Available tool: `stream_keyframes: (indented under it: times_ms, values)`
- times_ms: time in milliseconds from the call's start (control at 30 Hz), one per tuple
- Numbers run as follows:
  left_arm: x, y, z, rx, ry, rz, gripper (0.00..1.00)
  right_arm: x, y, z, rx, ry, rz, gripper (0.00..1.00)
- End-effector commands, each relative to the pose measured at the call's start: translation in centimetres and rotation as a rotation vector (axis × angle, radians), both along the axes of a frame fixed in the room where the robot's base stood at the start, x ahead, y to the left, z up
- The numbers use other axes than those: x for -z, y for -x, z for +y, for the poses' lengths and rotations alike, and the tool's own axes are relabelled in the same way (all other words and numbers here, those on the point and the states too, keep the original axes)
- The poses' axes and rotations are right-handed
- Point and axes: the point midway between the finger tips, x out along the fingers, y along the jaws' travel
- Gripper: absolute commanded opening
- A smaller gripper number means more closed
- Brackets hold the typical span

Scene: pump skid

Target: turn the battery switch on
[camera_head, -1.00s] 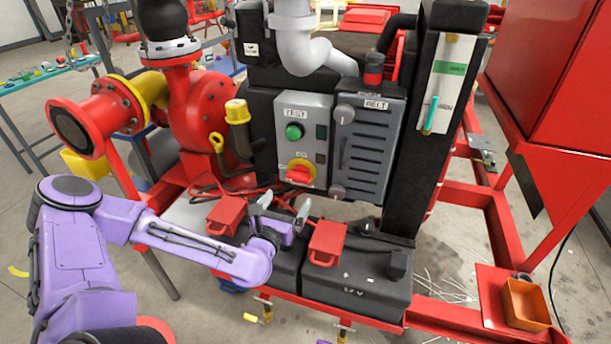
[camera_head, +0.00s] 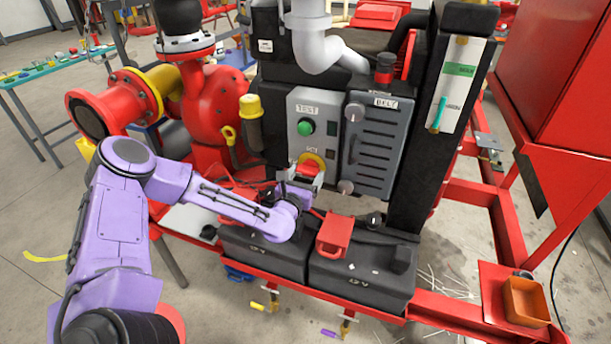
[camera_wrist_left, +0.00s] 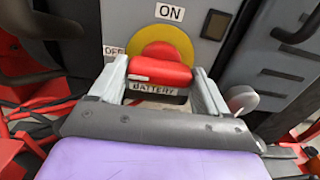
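The battery switch is a red handle (camera_head: 309,169) on a yellow disc, low on the grey control panel (camera_head: 326,105). In the left wrist view the handle (camera_wrist_left: 160,72) lies level across the yellow disc (camera_wrist_left: 174,36). The ON label (camera_wrist_left: 170,12) is above it, the OFF label (camera_wrist_left: 113,50) to its left, and the BATTERY label (camera_wrist_left: 153,89) below. My left gripper (camera_head: 302,178) is at the switch. In the left wrist view its spread fingers (camera_wrist_left: 161,82) stand on either side of the handle; I cannot tell whether they touch it. My right gripper is out of view.
A green button (camera_head: 305,127) sits above the switch. A grey knob (camera_head: 346,187) is just to the right. Two black batteries (camera_head: 362,280) stand below, with a red cap (camera_head: 334,233) on one. A red pump (camera_head: 212,105) is on the left.

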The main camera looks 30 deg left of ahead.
Motion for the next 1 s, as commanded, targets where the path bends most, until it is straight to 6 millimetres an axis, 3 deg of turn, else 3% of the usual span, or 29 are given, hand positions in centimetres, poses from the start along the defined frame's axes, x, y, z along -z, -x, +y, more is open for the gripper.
stream_keyframes:
  times_ms: [467,1000]
  values:
    - [-0.1,-0.1,0.0,-0.001,-0.080,0.013,0.46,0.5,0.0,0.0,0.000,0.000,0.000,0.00]
    - [-0.2,-0.1,0.1,-0.003,-0.533,0.120,0.46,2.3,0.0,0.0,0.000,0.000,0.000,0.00]
